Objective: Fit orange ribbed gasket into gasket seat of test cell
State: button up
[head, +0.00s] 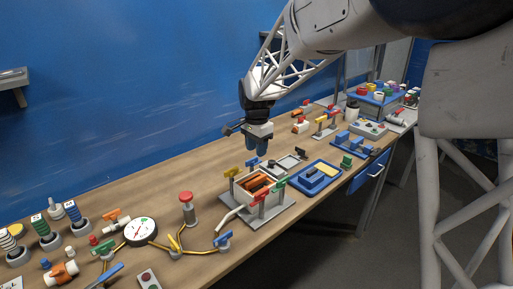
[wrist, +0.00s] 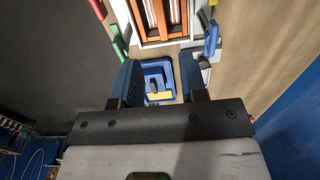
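The test cell is a pale open-topped box (head: 245,196) on a grey base plate (head: 284,211), with colored clamp handles around it. An orange frame-like part (head: 259,184) sits inside the box; in the wrist view its orange bars (wrist: 143,34) surround pale and reddish strips. I cannot tell whether this is the ribbed gasket or part of the seat. My gripper (head: 257,148) hangs fingers-down above the table, behind the cell. In the wrist view the gripper (wrist: 160,68) is open, its two blue fingers well apart with nothing held between them.
A blue tray (head: 326,183) with a yellow piece (head: 327,170) lies right of the cell; a grey tray (head: 291,162) lies behind it. A red-topped post (head: 186,207), a gauge (head: 140,232) and valves stand at left. More fixtures stand farther right.

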dwell(0.3)
jog(key=s+d+r+n+t, duration=0.15)
jog(key=s+d+r, duration=0.25)
jog(key=s+d, duration=0.4)
jog(key=s+d+r+n, duration=0.35)
jog(key=s+d, duration=0.25)
jog(key=s, duration=0.5)
jog(key=s+d+f+n, duration=0.1)
jog(key=s+d, duration=0.2)
jog(key=s, duration=0.4)
jog(key=s+d+f+n, duration=0.1)
jog(key=s+d, duration=0.2)
jog(key=s, duration=0.4)
jog(key=s+d+f+n+t, duration=0.1)
jog(key=s+d, duration=0.2)
jog(key=s, duration=0.4)
jog(key=shift+s+n, duration=0.35)
jog(key=shift+n, duration=0.05)
